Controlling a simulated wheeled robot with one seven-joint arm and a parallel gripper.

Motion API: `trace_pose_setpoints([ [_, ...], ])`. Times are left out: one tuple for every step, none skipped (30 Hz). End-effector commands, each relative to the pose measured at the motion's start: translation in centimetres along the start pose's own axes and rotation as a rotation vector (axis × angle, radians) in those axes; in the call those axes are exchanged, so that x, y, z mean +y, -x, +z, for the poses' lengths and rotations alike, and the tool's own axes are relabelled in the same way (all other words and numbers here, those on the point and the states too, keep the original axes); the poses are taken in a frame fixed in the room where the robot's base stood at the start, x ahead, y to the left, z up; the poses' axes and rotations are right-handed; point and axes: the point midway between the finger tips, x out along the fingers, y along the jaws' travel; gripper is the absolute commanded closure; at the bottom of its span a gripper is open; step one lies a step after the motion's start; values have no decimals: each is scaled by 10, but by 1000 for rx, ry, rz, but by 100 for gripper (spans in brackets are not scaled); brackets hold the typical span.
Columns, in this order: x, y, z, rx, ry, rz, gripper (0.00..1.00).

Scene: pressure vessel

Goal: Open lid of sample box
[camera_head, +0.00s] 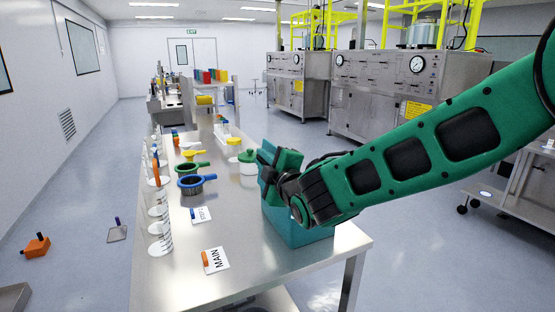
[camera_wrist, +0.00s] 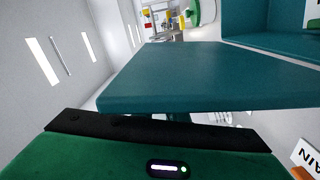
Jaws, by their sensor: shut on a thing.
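The teal sample box (camera_head: 310,237) stands near the front right corner of the steel table, partly hidden behind my arm. Its teal lid (camera_head: 288,158) is raised and steeply tilted above the box. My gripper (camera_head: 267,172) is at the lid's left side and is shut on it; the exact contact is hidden. In the wrist view the lid (camera_wrist: 200,75) fills the middle as a broad teal slab close to my wrist. Another teal part of the box (camera_wrist: 285,42) shows at the upper right, with a gap between it and the slab.
On the steel table (camera_head: 180,270), a MAIN label card (camera_head: 216,261) and a smaller card (camera_head: 201,215) lie left of the box.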

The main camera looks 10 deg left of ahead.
Motion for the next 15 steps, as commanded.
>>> trace_pose_setpoints([
  [-5,-1,-6,4,25,-4,100],
  [-6,-1,-7,3,42,-4,100],
  [-7,-1,-9,3,62,-4,100],
  [-8,-1,-10,2,76,-4,100],
  [-10,-1,-11,2,89,-4,100],
  [-11,-1,-12,1,105,-4,100],
  [-12,-1,-13,1,116,-5,100],
  [-13,-1,-14,1,125,-5,100],
  [-14,-1,-15,0,135,-5,100],
  [-15,-1,-15,0,142,-6,100],
  [-15,-1,-16,-1,149,-6,100],
  [-16,-1,-16,-1,156,-6,100],
  [-16,-1,-16,-1,160,-6,100],
  [-17,-1,-16,-2,163,-7,100],
  [-17,-1,-16,-2,167,-7,100],
])
